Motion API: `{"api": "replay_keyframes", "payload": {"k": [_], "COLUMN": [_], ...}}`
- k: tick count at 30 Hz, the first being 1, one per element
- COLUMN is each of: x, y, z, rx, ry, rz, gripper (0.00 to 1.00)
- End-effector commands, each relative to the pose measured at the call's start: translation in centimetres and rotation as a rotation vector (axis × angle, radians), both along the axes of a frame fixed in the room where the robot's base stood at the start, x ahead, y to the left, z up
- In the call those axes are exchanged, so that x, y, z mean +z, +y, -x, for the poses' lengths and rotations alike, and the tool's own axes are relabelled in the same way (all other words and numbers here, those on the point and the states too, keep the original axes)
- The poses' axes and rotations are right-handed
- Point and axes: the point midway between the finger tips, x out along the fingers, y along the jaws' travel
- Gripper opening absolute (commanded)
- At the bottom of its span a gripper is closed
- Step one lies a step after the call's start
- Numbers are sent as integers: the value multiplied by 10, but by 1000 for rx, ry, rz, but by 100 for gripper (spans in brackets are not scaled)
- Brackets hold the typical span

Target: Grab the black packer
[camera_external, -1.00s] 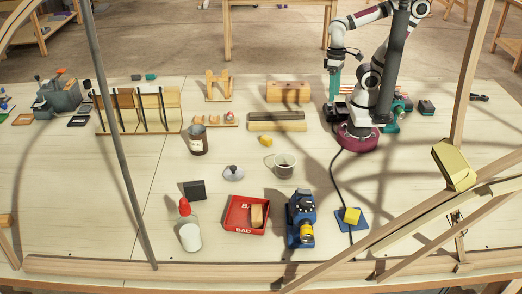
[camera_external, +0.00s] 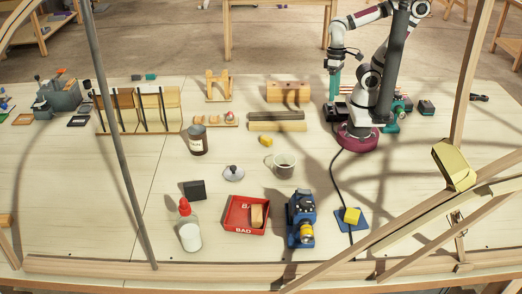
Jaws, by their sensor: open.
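My gripper (camera_external: 334,92) hangs below the wrist at the back right, beside my arm's base. It is far from the black block, open, and its fingertips are too small to see clearly.
A red-capped bottle (camera_external: 189,228), red tray (camera_external: 233,222), blue machine (camera_external: 301,220), grey-white lidded thing (camera_external: 233,173), mug (camera_external: 284,165) and dark jar (camera_external: 198,140) stand around the block. A thin upright pole (camera_external: 121,150) and wooden beams (camera_external: 440,215) cross the foreground.

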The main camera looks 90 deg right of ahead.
Motion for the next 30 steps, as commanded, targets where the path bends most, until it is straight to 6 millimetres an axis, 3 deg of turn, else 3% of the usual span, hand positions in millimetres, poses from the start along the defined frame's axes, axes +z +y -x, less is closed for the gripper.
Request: {"api": "replay_keyframes", "payload": {"k": [4,6,8,10,12,15,18,21,24,27,30], "x": [0,-3,-10,-23,-39,-69,-100,-122,-133,-138,-144], "y": [1,8,22,55,96,155,203,234,249,255,258], "z": [-4,-27,-68,-133,-198,-269,-309,-322,-323,-327,-343], "rx": [8,58,133,225,296,362,420,477,519,535,532], "ry": [-7,-55,-144,-297,-473,-719,-943,-1114,-1218,-1260,-1264], "rz": [-1,-5,-13,-25,-24,15,99,189,252,276,280], "gripper": [62,62,62,62,62,62,62,62,62,62,62]}}
